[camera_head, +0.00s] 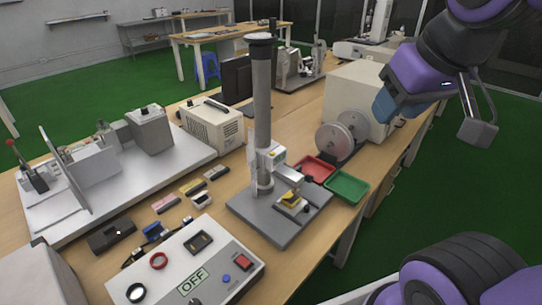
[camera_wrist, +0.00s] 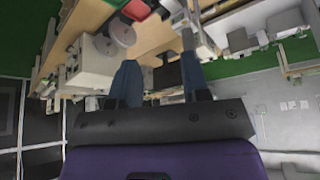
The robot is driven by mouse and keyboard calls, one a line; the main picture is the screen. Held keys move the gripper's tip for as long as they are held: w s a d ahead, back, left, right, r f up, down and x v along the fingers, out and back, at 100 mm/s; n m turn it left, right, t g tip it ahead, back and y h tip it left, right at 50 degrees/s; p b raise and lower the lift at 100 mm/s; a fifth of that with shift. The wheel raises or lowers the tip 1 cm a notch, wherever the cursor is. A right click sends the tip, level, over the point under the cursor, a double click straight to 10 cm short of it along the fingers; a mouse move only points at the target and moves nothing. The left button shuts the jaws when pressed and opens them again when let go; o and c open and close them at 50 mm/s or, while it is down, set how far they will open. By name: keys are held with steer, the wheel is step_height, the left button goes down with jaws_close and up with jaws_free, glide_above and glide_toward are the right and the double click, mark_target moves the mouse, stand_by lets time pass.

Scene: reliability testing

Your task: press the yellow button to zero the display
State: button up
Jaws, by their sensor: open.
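A grey column stand (camera_head: 262,120) rises from a grey base plate on the table. A small white gauge unit (camera_head: 272,157) is mounted on the column, with a tiny yellow spot on it; I cannot tell whether this is the button. A yellow piece (camera_head: 290,199) sits lower, on the base plate. The display's reading is too small to read. My gripper (camera_head: 384,108) hangs in the air to the right of the stand, near the cream box. In the wrist view my gripper (camera_wrist: 160,75) shows two blue fingers spread apart, with nothing between them.
A red tray (camera_head: 318,169) and a green tray (camera_head: 346,187) lie right of the stand. A cream box (camera_head: 352,95) with round reels (camera_head: 335,139) stands behind them. A control box reading OFF (camera_head: 185,262) is in front. Small blocks (camera_head: 191,187) lie left of the stand.

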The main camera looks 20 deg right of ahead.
stand_by(0.3)
jaws_close()
stand_by(1.6)
